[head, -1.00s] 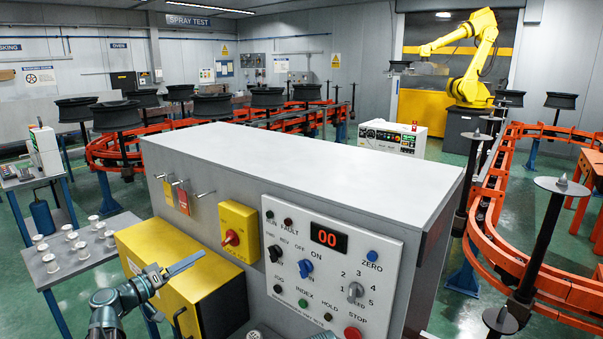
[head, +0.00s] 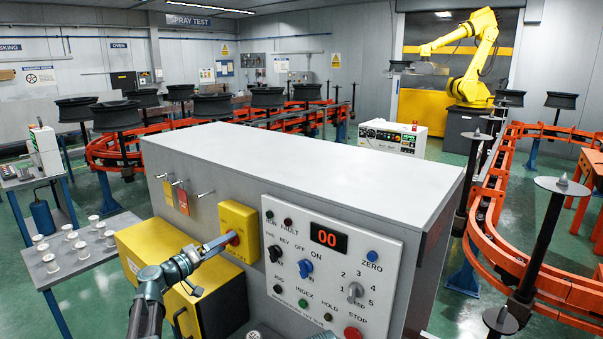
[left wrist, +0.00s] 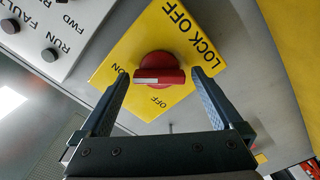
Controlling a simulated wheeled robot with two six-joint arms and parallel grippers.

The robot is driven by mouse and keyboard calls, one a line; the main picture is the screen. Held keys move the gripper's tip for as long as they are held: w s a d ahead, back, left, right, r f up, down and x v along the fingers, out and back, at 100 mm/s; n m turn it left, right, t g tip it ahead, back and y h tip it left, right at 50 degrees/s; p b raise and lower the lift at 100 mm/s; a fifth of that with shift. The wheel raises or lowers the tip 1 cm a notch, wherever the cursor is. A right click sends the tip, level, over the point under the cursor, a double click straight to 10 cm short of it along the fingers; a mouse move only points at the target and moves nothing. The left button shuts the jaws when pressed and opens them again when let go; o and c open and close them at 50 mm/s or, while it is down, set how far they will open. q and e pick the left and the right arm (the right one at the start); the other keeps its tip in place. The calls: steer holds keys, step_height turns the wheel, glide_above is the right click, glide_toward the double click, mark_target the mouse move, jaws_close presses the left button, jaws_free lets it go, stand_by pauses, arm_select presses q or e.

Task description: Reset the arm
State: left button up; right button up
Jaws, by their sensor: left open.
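My left gripper (head: 219,245) reaches in from the lower left and is in front of the yellow lock-off plate (head: 239,219) on the grey cabinet. In the left wrist view my open fingers (left wrist: 157,98) stand on either side of the red rotary knob (left wrist: 158,73), with gaps between fingers and knob. The knob has a white mark pointing left toward ON; OFF is printed below it. In the head view the knob (head: 234,238) is partly behind the gripper.
A control panel (head: 378,283) with a "00" display, switches and buttons is right of the lock-off plate. A yellow box (head: 152,252) is below left. Pegs and tags (head: 182,198) stick out above. An orange conveyor (head: 500,250) runs beyond the cabinet.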

arm_select(q)
steer(key=n, duration=1.3)
steer(key=shift+s, duration=0.15)
stand_by(0.3)
